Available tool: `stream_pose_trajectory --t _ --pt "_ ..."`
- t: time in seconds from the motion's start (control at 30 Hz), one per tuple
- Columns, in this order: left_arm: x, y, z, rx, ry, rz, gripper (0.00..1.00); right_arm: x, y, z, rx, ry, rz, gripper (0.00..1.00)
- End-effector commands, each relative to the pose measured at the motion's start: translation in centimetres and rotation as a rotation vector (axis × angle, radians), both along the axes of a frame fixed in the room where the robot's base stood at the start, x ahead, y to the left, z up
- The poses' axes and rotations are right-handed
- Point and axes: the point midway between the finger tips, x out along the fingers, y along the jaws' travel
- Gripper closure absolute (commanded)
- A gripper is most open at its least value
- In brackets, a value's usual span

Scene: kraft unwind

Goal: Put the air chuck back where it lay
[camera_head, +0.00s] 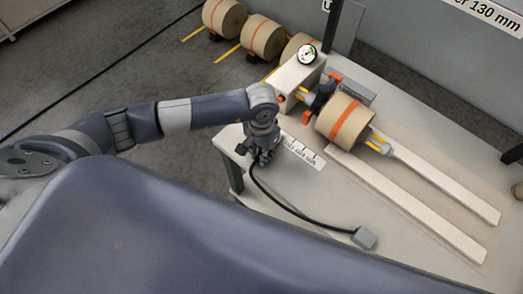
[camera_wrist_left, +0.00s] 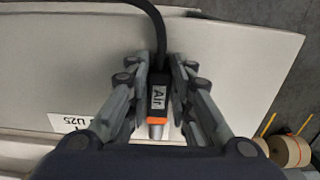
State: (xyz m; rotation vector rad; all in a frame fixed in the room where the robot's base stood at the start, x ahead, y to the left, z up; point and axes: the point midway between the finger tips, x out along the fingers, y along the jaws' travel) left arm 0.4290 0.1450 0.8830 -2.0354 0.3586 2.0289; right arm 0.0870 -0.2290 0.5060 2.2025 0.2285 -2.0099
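The air chuck (camera_wrist_left: 158,98) is a black piece marked "Air" with an orange band and a metal nozzle. In the left wrist view it sits between the fingers of my left gripper (camera_wrist_left: 160,68), which look closed on its sides. A black hose runs from its far end. In the head view my left gripper (camera_head: 262,155) is low over the left end of the table, beside a white printed label strip (camera_head: 302,154). The chuck is largely hidden by the gripper there. Whether it touches the tabletop is unclear. My right gripper is not in view.
The black hose (camera_head: 290,208) curves across the table (camera_head: 305,188) to a grey block (camera_head: 364,238). A brown roll with an orange band (camera_head: 344,121) lies to the right, near a pressure gauge (camera_head: 307,55) and two pale rails (camera_head: 410,205). More rolls (camera_head: 263,36) stand on the floor behind.

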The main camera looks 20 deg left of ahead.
Motion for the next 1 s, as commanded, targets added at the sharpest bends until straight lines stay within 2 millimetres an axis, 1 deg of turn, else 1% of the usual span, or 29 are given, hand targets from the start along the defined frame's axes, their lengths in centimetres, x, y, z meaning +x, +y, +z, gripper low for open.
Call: stream_pose_trajectory --t 0.03,0.07,0.37,0.47,0.5,0.53,0.67,0.9,1.0 --pt "0.0 0.0 0.0 0.000 0.000 0.000 0.65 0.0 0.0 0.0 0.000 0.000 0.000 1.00" --pt "0.0 0.0 0.0 0.000 0.000 0.000 0.60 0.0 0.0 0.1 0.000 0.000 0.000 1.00" --pt "0.0 0.0 0.1 0.000 0.001 0.000 0.60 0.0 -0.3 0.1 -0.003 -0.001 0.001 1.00" --pt "0.0 0.0 0.4 -0.001 0.001 0.000 0.60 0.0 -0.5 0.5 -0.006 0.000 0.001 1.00" --pt "0.0 0.0 0.6 -0.001 0.000 0.000 0.60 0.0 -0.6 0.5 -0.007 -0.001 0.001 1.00" --pt "0.1 0.0 0.8 -0.001 -0.003 0.000 0.60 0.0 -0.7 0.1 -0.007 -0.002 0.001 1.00" --pt "0.2 0.0 3.1 -0.001 -0.007 -0.003 0.60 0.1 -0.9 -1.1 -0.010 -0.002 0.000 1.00" --pt "0.2 0.0 8.4 -0.001 -0.007 0.000 0.60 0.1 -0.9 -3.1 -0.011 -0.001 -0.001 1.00" --pt "0.1 0.1 10.1 0.001 -0.004 -0.001 0.60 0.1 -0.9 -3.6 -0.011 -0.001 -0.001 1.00"
